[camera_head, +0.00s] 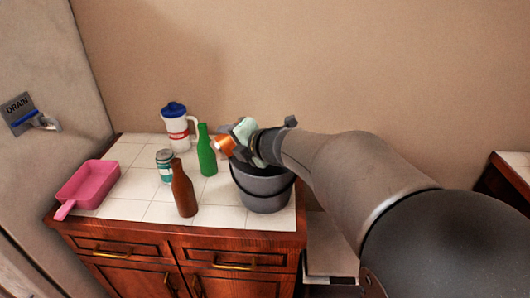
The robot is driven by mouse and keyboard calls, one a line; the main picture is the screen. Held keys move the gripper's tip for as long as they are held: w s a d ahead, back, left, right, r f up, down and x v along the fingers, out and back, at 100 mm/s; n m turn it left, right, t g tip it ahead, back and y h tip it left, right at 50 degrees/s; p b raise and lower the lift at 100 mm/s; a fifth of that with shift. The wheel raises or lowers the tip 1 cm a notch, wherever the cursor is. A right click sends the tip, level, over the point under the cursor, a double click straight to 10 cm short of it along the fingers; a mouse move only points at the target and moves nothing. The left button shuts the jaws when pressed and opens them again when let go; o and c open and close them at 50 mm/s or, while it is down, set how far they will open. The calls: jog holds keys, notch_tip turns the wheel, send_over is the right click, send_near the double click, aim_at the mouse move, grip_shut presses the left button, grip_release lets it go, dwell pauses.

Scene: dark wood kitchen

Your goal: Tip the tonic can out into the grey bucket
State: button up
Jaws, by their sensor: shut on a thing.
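My gripper (236,138) is shut on a small orange can-shaped thing (224,145) at the left rim of the grey bucket, near its top. The held thing lies tilted, its orange side facing left; its label cannot be read and part of it is hidden by the gripper. The grey bucket (265,200) stands upright on the right of the tiled counter, its mouth partly covered by my gripper and arm. Its inside looks dark and its contents cannot be told. A teal and white can (165,168) stands upright on the left, apart from my gripper.
A green bottle (207,155) stands close left of the bucket, near my gripper. A brown bottle (183,192) stands in front, a white jug with blue lid (175,125) behind, and a pink dustpan-like tray (88,185) at left. Free tiles lie between the tray and the bottles.

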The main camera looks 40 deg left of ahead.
jog(key=shift+f+m+g, duration=0.3)
jog(key=shift+f+m, duration=0.1)
jog(key=shift+m, duration=0.1)
jog(key=shift+w+d+f+m+y, duration=0.1)
jog(key=shift+w+d+m+y, duration=0.1)
jog(key=shift+w+m+y, duration=0.15)
jog(key=shift+w+d+f+m+y, duration=0.15)
jog(key=shift+w+m+y, duration=0.1)
jog(key=shift+w, duration=0.2)
jog(key=shift+s+r+g, duration=0.15)
jog(key=shift+r+g, duration=0.15)
jog(key=shift+g, duration=0.1)
jog(key=shift+r+m, duration=0.1)
jog(key=shift+m, duration=0.2)
jog(key=shift+r+y+p, duration=0.1)
jog(key=shift+y+p, duration=0.2)
jog(key=shift+p, duration=0.05)
jog(key=shift+f+m+g+y+b, duration=0.3)
jog(key=shift+f+m+b, duration=0.05)
jog(key=shift+m, duration=0.45)
jog(key=shift+w+d+r+m+g+y, duration=0.15)
jog(key=shift+w+r+m+y, duration=0.15)
jog(key=shift+m, duration=0.25)
jog(key=shift+w+d+r+m+g+y, duration=0.1)
jog(key=shift+w+r+m+g+y, duration=0.1)
jog(key=shift+r+m+y, duration=0.25)
jog(key=shift+m, duration=0.3)
jog(key=shift+w+r+m, duration=0.15)
jog(key=shift+r+m, duration=0.05)
jog(key=shift+m, duration=0.2)
